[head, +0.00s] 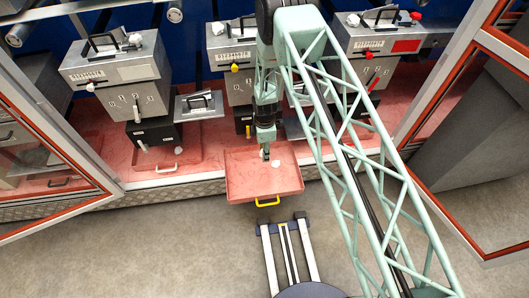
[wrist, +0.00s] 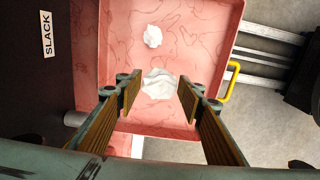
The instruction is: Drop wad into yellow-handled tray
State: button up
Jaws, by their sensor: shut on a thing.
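The pink-red tray (head: 240,185) with the yellow handle (head: 267,203) is pulled out at the centre of the head view. It also fills the middle of the wrist view (wrist: 200,25), its yellow handle (wrist: 230,82) at the right. My gripper (head: 265,157) points down over the tray. In the wrist view its fingers (wrist: 160,95) are closed on a crumpled white wad (wrist: 160,83), largely visible between the tips. A second white wad (wrist: 152,36) lies on the tray floor, and it shows in the head view (head: 275,164) beside the gripper.
Grey metal boxes (head: 115,75) with black handles stand in a row behind. Orange-edged glass doors stand open on both sides.

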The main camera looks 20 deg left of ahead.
jog(key=shift+d+f, duration=0.1)
jog(key=shift+f, duration=0.2)
jog(key=shift+f, duration=0.15)
jog(key=shift+f+b, duration=0.7)
jog(key=shift+f, duration=2.1)
jog(key=o, duration=0.8)
jog(key=shift+r, duration=0.15)
jog(key=shift+r, duration=5.85)
